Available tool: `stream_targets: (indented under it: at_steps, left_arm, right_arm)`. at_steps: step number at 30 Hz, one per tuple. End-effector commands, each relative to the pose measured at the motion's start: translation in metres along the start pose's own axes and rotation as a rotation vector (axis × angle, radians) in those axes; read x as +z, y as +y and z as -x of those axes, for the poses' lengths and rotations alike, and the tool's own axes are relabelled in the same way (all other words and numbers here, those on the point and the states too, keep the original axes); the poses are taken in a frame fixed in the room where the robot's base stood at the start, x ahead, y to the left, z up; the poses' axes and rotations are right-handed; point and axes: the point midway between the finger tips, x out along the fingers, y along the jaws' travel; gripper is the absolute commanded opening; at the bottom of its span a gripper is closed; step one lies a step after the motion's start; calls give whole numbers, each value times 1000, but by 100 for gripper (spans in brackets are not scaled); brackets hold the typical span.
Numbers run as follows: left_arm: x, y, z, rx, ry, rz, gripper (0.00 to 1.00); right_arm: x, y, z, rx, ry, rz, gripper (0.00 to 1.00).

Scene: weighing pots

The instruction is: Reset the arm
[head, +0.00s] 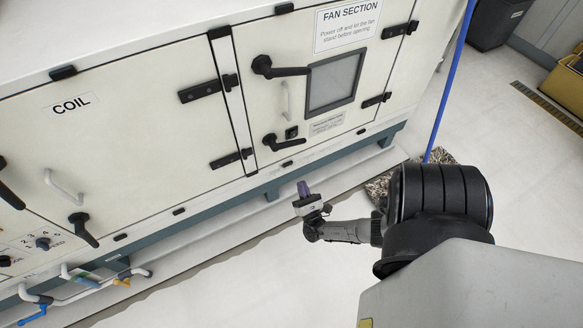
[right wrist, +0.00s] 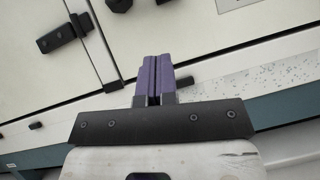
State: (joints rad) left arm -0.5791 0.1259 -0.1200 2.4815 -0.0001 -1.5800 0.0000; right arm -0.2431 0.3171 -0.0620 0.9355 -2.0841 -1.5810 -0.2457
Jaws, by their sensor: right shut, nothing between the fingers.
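My right arm comes in from the lower right of the head view. Its gripper (head: 303,188) is in front of the lower part of the large cream cabinet (head: 150,140), close to the base ledge in the picture and apart from any handle. In the right wrist view its two purple fingers (right wrist: 153,80) lie side by side, shut with nothing between them. The cabinet's panel and base lie behind them. My left gripper does not show.
The FAN SECTION door has black handles (head: 280,68) and a window (head: 334,82). The COIL door (head: 110,150) is on the left. Coloured valves and pipes (head: 80,280) stick out at lower left. A blue pole (head: 450,80) and shaggy mop (head: 378,187) stand right. Floor is open.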

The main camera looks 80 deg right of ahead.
Motion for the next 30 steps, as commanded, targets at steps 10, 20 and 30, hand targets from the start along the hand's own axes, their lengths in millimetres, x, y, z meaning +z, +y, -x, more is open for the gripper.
stream_targets:
  at_steps: [10,20,30]
  left_arm:
    - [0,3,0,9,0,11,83]
    - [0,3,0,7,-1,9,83]
    - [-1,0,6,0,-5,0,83]
  right_arm:
    - [0,0,5,0,0,-3,0]
    - [-7,-28,-1,-373,38,-213,0]
    - [-3,42,10,-1140,228,-805,0]
